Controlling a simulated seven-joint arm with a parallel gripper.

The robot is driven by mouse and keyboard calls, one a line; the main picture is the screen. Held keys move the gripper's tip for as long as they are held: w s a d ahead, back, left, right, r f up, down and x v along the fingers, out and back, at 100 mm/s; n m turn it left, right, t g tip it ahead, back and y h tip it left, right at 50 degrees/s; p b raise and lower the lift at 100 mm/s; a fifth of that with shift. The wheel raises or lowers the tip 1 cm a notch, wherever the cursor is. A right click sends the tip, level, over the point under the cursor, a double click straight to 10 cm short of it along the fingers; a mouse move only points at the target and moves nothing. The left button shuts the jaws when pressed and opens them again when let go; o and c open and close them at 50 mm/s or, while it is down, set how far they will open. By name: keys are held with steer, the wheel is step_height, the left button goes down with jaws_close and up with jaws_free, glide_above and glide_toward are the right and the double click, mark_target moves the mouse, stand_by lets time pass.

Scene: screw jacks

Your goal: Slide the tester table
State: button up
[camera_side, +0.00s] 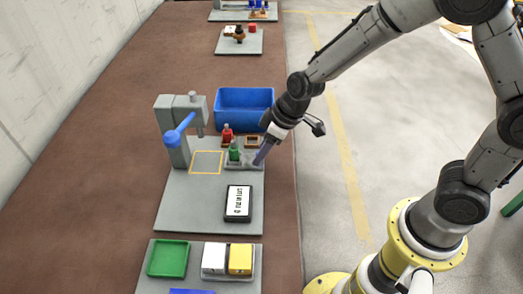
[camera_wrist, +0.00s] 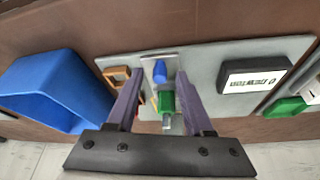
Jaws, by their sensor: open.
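The grey tester press with a blue lever (camera_side: 172,136) stands at the left of its grey base plate (camera_side: 190,205). A yellow square outline (camera_side: 207,162) lies beside its column. A small grey block (camera_side: 246,164) at the plate's right side, perhaps the sliding table, carries a green jack (camera_side: 235,150). A red jack (camera_side: 227,133) stands just behind it. My gripper (camera_side: 259,161) is low at the block's right end. In the wrist view my open gripper (camera_wrist: 160,105) has the green jack (camera_wrist: 167,101) between its fingers in the picture; contact cannot be told.
A blue bin (camera_side: 245,107) stands behind the plate. A black-framed newton readout (camera_side: 238,203) lies in front. A green tray (camera_side: 168,258) and white and yellow blocks (camera_side: 240,259) are nearer. A tan square frame (camera_side: 253,141) lies close behind my gripper.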

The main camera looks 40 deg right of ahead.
steer(key=shift+w+f, duration=0.15)
steer(key=shift+f, duration=0.2)
steer(key=shift+c, duration=0.4)
jaws_close()
stand_by(0.9)
